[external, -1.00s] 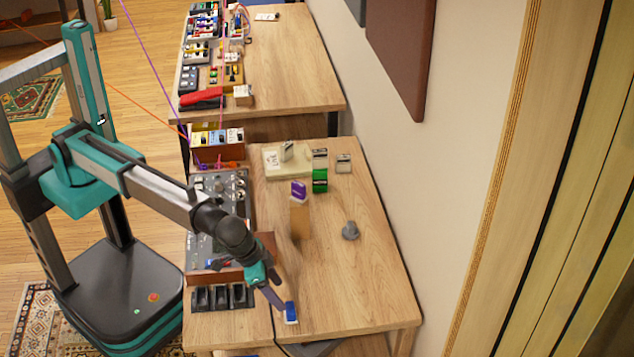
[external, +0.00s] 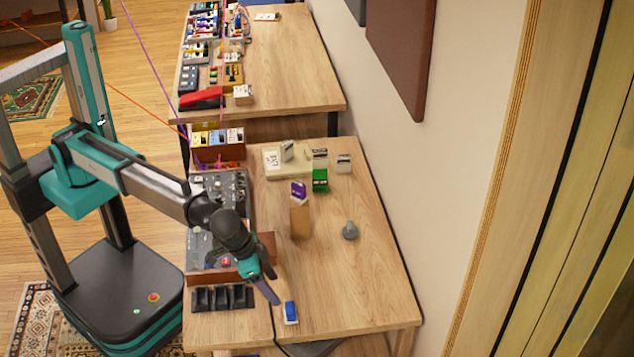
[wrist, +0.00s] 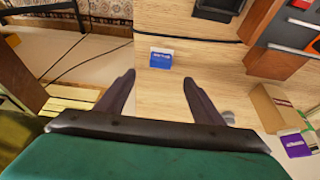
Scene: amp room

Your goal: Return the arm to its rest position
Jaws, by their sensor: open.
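My gripper (external: 271,285) is above the front part of the near wooden table, its fingers pointing down and to the right. In the wrist view my gripper (wrist: 180,92) shows two dark fingers spread apart with nothing between them. A small blue and white box (external: 291,312) lies on the table just beyond the fingertips, apart from them. The blue box also shows in the wrist view (wrist: 161,58), ahead of the fingers.
A black slotted rack (external: 222,297) and a grey mixer panel (external: 232,190) lie along the table's left side. The table's right front is clear.

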